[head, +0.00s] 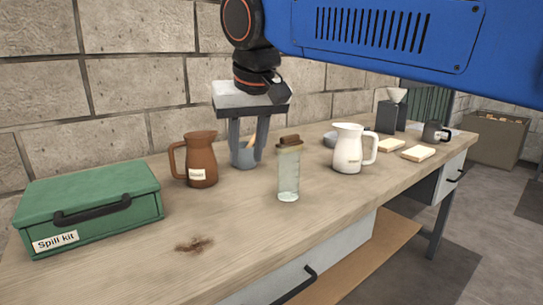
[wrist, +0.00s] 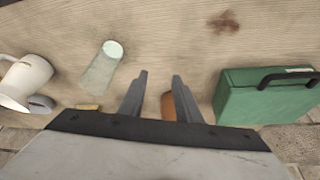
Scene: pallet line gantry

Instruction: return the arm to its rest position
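My gripper (head: 247,160) hangs with its fingers pointing down over the back of the workbench (head: 240,225). It is open, and nothing is held between the two grey fingers, which also show in the wrist view (wrist: 158,75). In the head view a blue-grey cup (head: 245,158) with a wooden-coloured item in it appears between and behind the fingers. A brown jug (head: 202,165) stands to the left of the fingers, and a clear container (head: 288,178) to the right. My arm extends from the gripper across the upper right.
A green spill kit (head: 90,205) lies at the left, near a dark stain (head: 194,244). A white jug (head: 347,150), pale blocks (head: 418,153) and a dark mug (head: 433,132) stand to the right. A brick wall (head: 130,100) backs the bench. The front middle is mostly clear.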

